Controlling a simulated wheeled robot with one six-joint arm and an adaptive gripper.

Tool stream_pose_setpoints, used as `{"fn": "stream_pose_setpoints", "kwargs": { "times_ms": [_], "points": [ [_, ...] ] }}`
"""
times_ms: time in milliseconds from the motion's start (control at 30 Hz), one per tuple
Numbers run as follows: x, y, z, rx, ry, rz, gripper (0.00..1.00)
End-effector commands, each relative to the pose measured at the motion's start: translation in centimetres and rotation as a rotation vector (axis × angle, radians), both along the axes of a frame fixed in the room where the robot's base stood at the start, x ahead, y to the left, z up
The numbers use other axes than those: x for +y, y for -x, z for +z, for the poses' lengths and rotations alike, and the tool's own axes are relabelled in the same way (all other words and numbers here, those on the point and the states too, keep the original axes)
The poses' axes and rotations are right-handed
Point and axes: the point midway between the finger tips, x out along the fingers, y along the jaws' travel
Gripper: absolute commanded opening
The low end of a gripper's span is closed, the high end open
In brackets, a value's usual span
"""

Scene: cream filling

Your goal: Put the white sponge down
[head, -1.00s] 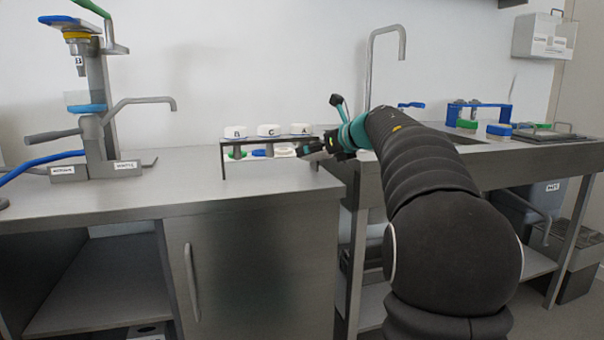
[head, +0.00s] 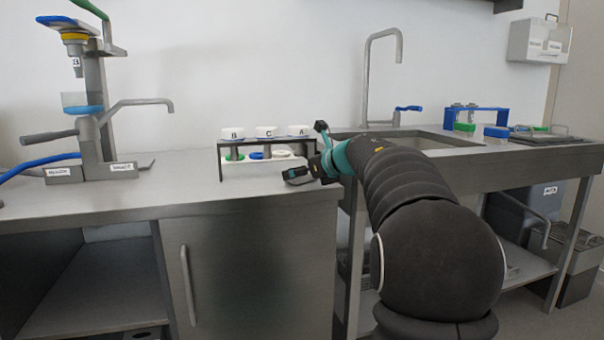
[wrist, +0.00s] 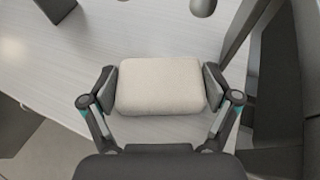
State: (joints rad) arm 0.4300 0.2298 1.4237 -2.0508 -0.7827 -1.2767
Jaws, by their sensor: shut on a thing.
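The white sponge (wrist: 160,85), a rounded off-white block, sits between the two fingers of my gripper (wrist: 163,90) in the wrist view. The fingers press on its left and right ends. Below it is the pale grey counter top; I cannot tell whether the sponge touches it. In the head view my gripper (head: 303,176) is low over the right front part of the left counter (head: 150,198), in front of the rack. I cannot make out the sponge there.
A black rack (head: 219,160) with white pieces marked B, C and A stands just behind my gripper. A filling machine (head: 95,110) is at the left. The sink (head: 430,140) and a tap (head: 368,80) are at the right. The counter between machine and rack is clear.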

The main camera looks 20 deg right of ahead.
Motion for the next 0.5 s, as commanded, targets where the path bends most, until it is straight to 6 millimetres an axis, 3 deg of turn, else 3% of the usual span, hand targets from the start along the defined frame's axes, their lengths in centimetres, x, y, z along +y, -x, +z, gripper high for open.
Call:
{"fn": "stream_pose_setpoints", "kwargs": {
  "times_ms": [33, 67, 100, 500],
  "points": [
    [0.00, 0.01, -0.26, 0.000, -0.001, 0.000, 0.61],
    [0.00, 0.00, -0.26, 0.000, 0.000, 0.000, 0.90],
    [0.00, 0.00, -0.18, 0.000, 0.000, 0.000, 1.00],
    [0.00, 0.00, 0.17, 0.000, 0.000, 0.000, 1.00]
  ]
}}
